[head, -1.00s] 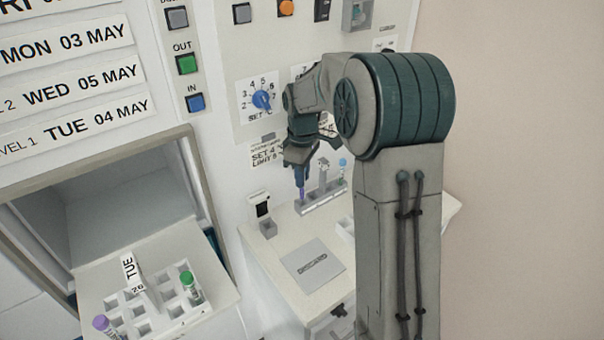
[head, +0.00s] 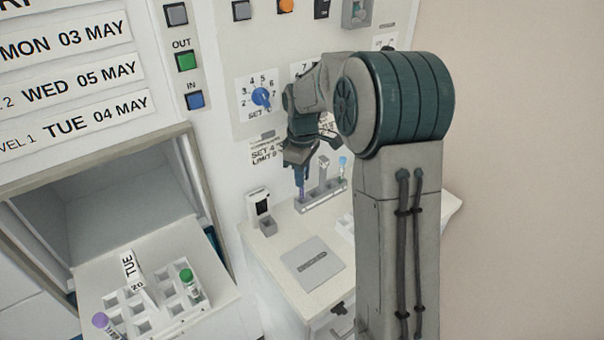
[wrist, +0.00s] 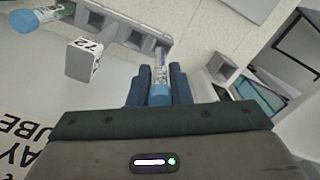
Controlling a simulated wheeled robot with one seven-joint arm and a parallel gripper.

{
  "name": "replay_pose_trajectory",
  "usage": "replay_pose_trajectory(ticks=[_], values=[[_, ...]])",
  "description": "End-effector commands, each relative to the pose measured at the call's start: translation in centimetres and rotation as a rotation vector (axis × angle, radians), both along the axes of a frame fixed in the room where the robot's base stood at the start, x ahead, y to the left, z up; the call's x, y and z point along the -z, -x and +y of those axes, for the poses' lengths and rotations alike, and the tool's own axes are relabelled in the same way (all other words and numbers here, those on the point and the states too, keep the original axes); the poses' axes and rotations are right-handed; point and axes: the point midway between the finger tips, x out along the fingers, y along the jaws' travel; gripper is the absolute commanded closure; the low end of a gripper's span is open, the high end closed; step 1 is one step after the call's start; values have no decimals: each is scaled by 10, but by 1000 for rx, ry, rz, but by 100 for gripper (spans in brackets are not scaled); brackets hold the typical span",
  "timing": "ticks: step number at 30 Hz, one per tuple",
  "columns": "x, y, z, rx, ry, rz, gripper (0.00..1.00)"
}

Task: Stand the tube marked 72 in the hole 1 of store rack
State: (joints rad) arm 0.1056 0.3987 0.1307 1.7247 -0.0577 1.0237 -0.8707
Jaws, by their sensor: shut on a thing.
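My gripper (head: 301,178) is shut on a tube at the left end of a small grey rack (head: 322,198) on the white bench. In the wrist view the held tube (wrist: 159,72) has a blue cap and a printed label, which I cannot read. It stands between the fingers (wrist: 158,85), its lower end at the rack (wrist: 118,28); how deep it sits is hidden. Another tube with a light blue cap (head: 343,162) stands at the rack's right end.
A small black-and-white device (head: 259,205) and a grey plate (head: 312,262) are on the bench. A control panel (head: 262,65) stands behind.

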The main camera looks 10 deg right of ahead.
Motion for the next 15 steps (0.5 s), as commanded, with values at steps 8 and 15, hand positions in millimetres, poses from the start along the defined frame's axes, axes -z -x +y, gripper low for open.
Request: replay_pose_trajectory(ticks=[8,15], values=[[9,0,0,0,0,1,98],[12,0,0,0,0,0,98]])
